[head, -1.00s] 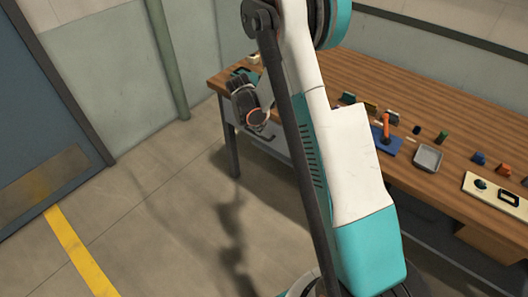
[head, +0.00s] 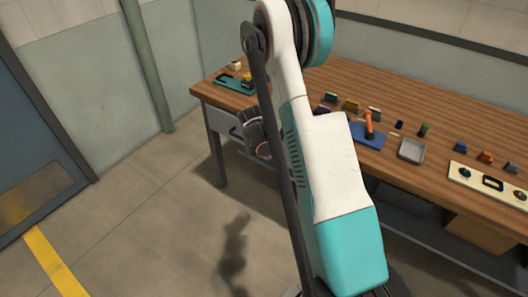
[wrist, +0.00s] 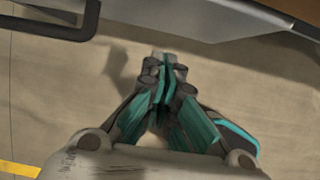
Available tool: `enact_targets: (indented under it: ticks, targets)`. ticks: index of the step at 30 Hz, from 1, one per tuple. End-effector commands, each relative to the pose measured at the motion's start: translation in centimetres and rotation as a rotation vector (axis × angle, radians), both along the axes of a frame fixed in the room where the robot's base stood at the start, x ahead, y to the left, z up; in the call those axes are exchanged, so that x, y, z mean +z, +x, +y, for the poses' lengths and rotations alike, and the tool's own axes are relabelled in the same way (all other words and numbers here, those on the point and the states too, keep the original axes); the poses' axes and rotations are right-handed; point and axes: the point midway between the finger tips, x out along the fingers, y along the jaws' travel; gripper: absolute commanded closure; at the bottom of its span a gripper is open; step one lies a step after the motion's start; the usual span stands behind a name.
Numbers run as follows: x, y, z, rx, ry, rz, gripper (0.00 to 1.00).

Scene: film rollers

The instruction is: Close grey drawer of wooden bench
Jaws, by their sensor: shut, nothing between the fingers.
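The wooden bench (head: 420,110) runs along the wall in the head view. Its grey drawer (head: 221,122) is under the left end of the top, partly hidden by my arm. I cannot tell how far it stands out. In the wrist view the grey drawer front (wrist: 190,20) crosses the top edge, and its dark bar handle (wrist: 50,30) is at upper left. My gripper (wrist: 165,68) is shut and empty, below and right of the handle in that picture, with floor behind it. It appears apart from the handle. In the head view my arm hides the fingertips.
On the bench top are a blue mat with an orange-topped tool (head: 369,125), a grey tray (head: 411,149), a cream board (head: 490,186) and several small blocks. A bench leg (head: 218,160) stands at left. The floor at left is clear.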

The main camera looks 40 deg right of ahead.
Motion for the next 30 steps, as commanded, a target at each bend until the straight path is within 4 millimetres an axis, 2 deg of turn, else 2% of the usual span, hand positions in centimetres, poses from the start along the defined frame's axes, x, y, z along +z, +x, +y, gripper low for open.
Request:
enact_targets:
  ticks: [1, 6, 21, 27, 30]
  targets:
    - [0.0, 0.2, -0.9, -0.004, 0.0, 0.001, 1.0]
    - [0.1, 0.9, -2.6, -0.002, 0.0, 0.0, 1.0]
    - [0.3, 1.2, -3.3, -0.001, -0.001, 0.0, 1.0]
    - [0.3, 1.9, -5.5, -0.002, -0.002, -0.001, 1.0]
    - [0.3, 2.0, -5.6, -0.001, -0.001, 0.0, 1.0]
